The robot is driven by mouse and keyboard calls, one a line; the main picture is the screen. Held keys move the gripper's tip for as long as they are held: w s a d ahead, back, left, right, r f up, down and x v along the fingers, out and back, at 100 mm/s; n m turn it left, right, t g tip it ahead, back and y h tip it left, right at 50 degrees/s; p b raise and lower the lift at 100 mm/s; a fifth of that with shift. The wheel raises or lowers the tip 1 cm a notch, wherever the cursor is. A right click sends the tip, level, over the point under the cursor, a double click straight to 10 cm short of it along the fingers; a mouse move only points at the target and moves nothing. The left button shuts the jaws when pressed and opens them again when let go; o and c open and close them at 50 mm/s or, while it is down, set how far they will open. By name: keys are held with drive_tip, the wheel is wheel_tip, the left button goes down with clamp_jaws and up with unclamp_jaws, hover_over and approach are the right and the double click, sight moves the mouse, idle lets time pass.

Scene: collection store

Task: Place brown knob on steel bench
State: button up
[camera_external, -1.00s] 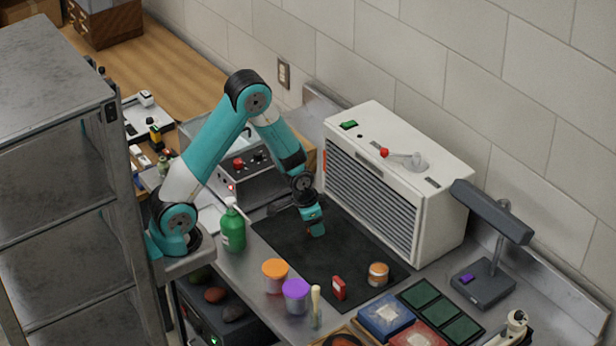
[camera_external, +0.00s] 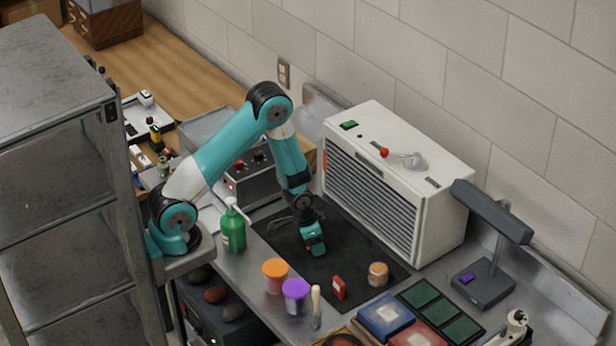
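My gripper (camera_external: 314,248) points down, low over the black mat (camera_external: 345,262) in front of the white louvred cabinet. Its fingertips are small and dark here, so I cannot tell whether they are open, shut or holding something. I cannot make out the brown knob for certain; my gripper may hide it. The steel bench (camera_external: 246,268) shows as bare grey metal around the mat, along its front edge and at the right.
A green bottle (camera_external: 233,229), orange-lidded jar (camera_external: 275,276) and purple-lidded jar (camera_external: 296,295) stand along the front. A red item (camera_external: 339,288) and small tin (camera_external: 378,274) are on the mat's right part. The white cabinet (camera_external: 400,180) blocks the back; a lamp (camera_external: 485,280) stands right.

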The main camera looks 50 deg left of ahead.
drive_tip(key=shift+o, duration=0.3)
drive_tip(key=shift+r, duration=0.4)
drive_tip(key=v, duration=1.1)
drive_tip(key=s+a+r+n+y, duration=0.2)
drive_tip(key=s+a+r+n, duration=0.1)
drive_tip(key=a, duration=0.5)
drive_tip(key=s+a+r+n+g+y, duration=0.1)
drive_tip(key=s+a+r+n+y, duration=0.1)
drive_tip(key=s+a+r+n, duration=0.2)
drive_tip(key=s+a+r, duration=0.2)
drive_tip(key=a+r, duration=0.2)
drive_tip(key=a, duration=0.1)
drive_tip(key=shift+s+b, duration=0.3)
drive_tip(key=shift+b, duration=0.05)
drive_tip(key=shift+o, duration=0.3)
drive_tip(key=s+a+r+n+g+y, duration=0.1)
drive_tip(key=s+a+r+n, duration=0.3)
drive_tip(key=s, duration=0.5)
drive_tip(key=shift+a+n+g, duration=0.3)
drive_tip(key=shift+g, duration=0.1)
